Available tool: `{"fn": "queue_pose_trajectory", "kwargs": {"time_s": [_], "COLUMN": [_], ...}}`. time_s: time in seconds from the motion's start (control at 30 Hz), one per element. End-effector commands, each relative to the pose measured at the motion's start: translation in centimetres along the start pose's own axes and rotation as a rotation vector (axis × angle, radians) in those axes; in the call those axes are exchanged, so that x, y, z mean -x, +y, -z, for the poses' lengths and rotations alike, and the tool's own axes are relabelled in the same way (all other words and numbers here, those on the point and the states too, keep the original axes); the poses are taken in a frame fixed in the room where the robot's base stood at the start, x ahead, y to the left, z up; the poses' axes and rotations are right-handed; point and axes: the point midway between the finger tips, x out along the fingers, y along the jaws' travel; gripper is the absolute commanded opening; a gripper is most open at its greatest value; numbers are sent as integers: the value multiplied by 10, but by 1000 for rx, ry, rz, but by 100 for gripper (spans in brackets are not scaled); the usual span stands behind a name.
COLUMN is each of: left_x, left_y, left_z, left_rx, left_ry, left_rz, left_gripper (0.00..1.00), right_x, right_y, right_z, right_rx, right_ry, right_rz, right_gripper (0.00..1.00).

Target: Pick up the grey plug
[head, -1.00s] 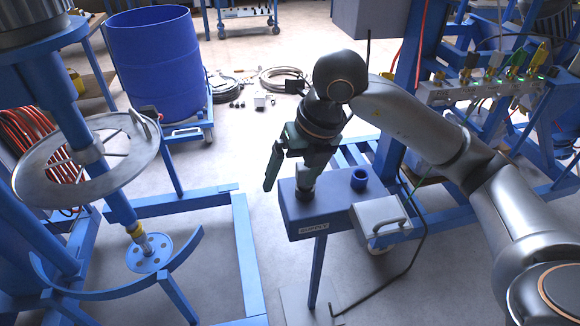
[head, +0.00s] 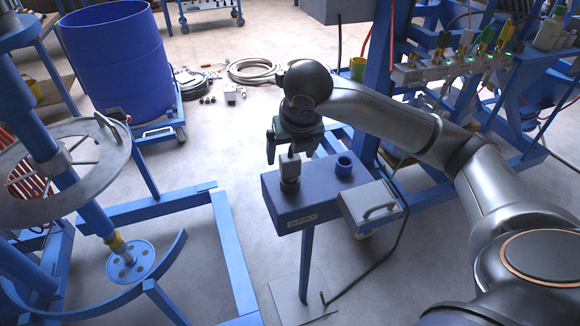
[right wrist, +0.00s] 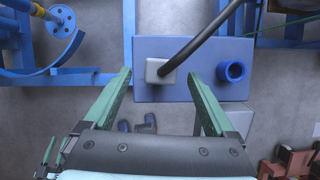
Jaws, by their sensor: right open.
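The grey plug (head: 289,170) stands upright on top of the blue supply box (head: 285,205), near the box's left end. In the right wrist view the plug (right wrist: 160,72) is a grey square block with a dark cable rising from it. My right gripper (head: 289,158) is open by the plug. In the right wrist view its green fingers (right wrist: 160,76) are spread to the left and right of the plug, with gaps on both sides. Whether the fingertips are down at plug height is hard to tell. My left gripper is not in view.
A blue round socket (head: 344,165) stands on the box, right of the plug. A grey box with a handle (head: 372,206) is fixed to its front. A blue frame and a panel with connectors (head: 440,68) stand to the right. A blue drum (head: 118,62) is back left.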

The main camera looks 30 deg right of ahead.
Motion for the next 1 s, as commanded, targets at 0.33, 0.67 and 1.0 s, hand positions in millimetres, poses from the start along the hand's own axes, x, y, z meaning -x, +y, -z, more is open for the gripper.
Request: {"fn": "queue_pose_trajectory", "kwargs": {"time_s": [0.33,0.67,1.0], "left_x": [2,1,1], "left_y": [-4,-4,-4], "left_z": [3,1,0], "left_rx": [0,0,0], "left_ry": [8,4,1], "left_rz": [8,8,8], "left_gripper": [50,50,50], "right_x": [-37,-36,-36], "right_y": [-1,-1,-1], "right_z": [1,1,1], "right_rx": [0,1,1], "right_ry": [1,1,1], "right_rz": [-1,-1,-1], "right_gripper": [90,73,35]}}
